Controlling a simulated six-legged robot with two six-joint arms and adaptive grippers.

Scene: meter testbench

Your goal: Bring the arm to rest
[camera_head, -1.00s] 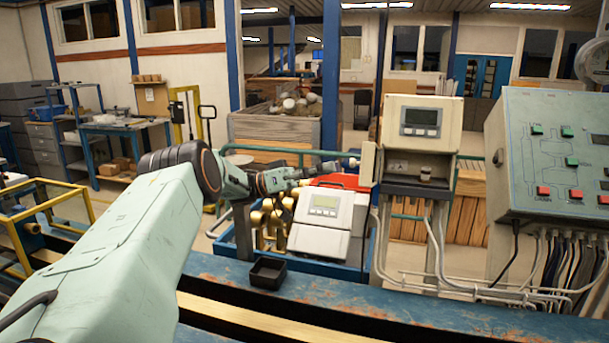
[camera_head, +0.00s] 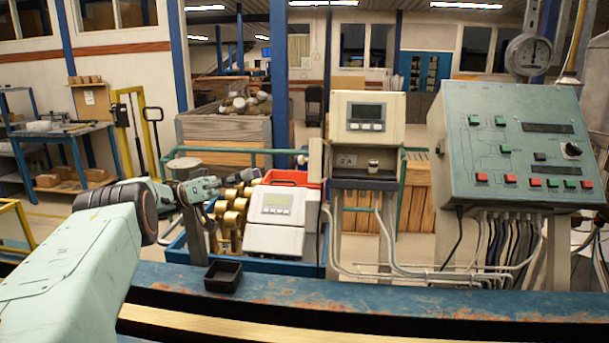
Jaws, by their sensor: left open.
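My left arm (camera_head: 85,260) comes in from the left, pale green with a dark joint ring. Its left gripper (camera_head: 214,184) is small in the view, open, with nothing seen between its fingers. It is in front of the brass fittings (camera_head: 230,222) and left of the white meter unit (camera_head: 276,222) with a small display. Its gap above the things behind it is hard to judge. My right gripper is not in view.
A blue, rust-worn bench beam (camera_head: 400,305) runs across the front with a small black tray (camera_head: 223,276) on it. A meter stand (camera_head: 365,125) and a green control panel (camera_head: 520,145) with buttons stand to the right. A red bin (camera_head: 290,177) is behind the meter unit.

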